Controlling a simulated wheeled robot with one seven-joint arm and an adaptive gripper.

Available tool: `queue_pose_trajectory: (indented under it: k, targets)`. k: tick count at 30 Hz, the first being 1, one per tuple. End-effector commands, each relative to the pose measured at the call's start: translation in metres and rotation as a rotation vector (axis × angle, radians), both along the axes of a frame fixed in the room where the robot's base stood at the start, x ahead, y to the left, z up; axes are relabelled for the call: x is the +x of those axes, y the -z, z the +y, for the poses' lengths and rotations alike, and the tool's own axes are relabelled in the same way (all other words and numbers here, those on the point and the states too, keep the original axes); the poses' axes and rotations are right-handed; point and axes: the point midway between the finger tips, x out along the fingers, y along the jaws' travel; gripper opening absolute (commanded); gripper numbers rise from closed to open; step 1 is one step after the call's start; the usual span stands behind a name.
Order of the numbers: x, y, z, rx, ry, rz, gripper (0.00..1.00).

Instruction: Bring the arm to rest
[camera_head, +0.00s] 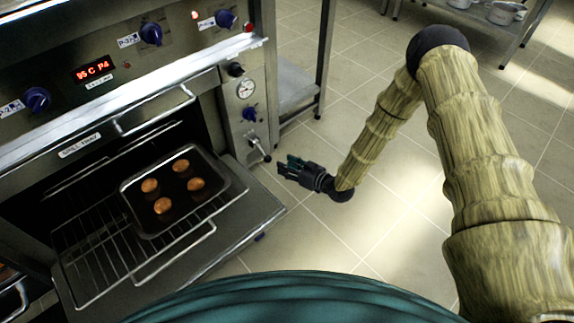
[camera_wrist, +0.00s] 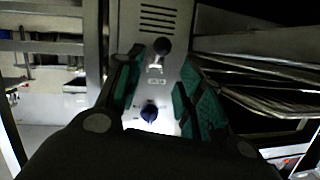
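My gripper (camera_head: 292,168) is over the floor just right of the oven's lowered door. It points left toward the oven's side panel. In the wrist view, its two teal-padded fingers (camera_wrist: 160,92) stand apart with nothing between them. The oven panel, with a black knob (camera_wrist: 162,46) and a blue knob (camera_wrist: 149,111), shows through the gap. My arm (camera_head: 480,150) comes in from the right edge, bends at a dark joint at the top and runs down to the gripper.
The oven (camera_head: 120,70) is open at the left, its door (camera_head: 255,215) lowered. A dark tray (camera_head: 136,222) with several browned round items sits on a pulled-out wire rack (camera_head: 90,270). A metal shelf (camera_head: 297,82) stands behind. Tiled floor (camera_head: 385,225) is clear around the gripper.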

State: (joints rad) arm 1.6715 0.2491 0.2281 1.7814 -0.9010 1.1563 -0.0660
Motion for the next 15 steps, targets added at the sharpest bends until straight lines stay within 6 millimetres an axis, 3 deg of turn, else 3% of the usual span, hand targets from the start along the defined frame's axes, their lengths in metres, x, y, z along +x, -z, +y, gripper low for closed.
queue_pose_trajectory:
  k: [11,15]
  targets:
    - [-0.003,0.002,0.001,-0.003,0.003,0.011,0.38]
    - [-0.032,0.018,-0.001,-0.036,0.035,0.113,0.38]
